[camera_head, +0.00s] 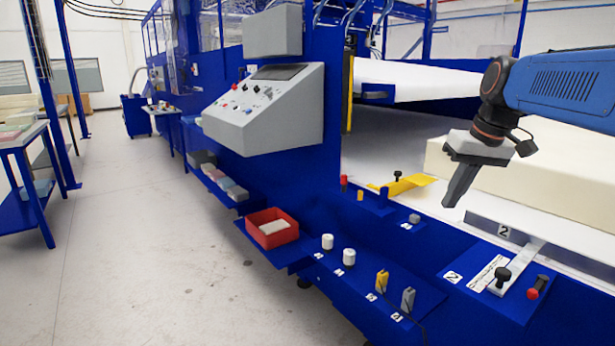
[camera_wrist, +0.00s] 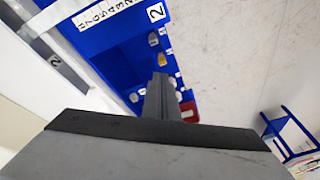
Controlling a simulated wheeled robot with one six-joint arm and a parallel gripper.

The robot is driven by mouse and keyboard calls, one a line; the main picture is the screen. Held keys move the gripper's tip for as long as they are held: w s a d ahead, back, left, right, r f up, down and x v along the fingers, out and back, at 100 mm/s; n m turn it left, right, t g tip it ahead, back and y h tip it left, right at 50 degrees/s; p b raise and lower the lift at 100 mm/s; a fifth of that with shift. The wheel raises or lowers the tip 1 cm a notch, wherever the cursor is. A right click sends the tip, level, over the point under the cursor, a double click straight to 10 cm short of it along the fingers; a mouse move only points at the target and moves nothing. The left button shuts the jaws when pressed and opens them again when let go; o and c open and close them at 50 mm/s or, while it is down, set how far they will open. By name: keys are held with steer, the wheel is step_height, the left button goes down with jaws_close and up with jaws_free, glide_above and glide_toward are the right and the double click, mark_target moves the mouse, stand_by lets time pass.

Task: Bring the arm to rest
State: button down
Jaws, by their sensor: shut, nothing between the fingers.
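My gripper (camera_head: 453,203) hangs at the right of the head view, fingers pointing down and a little left. Its fingers are together with nothing between them. It is in the air in front of the cream foam block (camera_head: 520,172), above the blue machine's front ledge. In the wrist view the shut fingers (camera_wrist: 160,85) show at the centre, over the blue shelf and the floor. My arm reaches in from the right edge of the head view.
Below stand a scale plate with a black knob (camera_head: 502,277) and a red-capped piece (camera_head: 538,287). A red bin (camera_head: 272,228), white cylinders (camera_head: 348,257) and yellow and grey pieces (camera_head: 382,280) sit on the lower shelf. A control console (camera_head: 262,110) stands left. The floor (camera_head: 150,250) is clear.

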steer(key=s+a+f+m+t+h, duration=0.1)
steer(key=s+a+f+t, duration=0.1)
steer(key=s+f, duration=1.9)
steer(key=shift+s+a+h, duration=0.4)
steer(key=shift+s+a, duration=0.1)
steer(key=shift+s, duration=0.55)
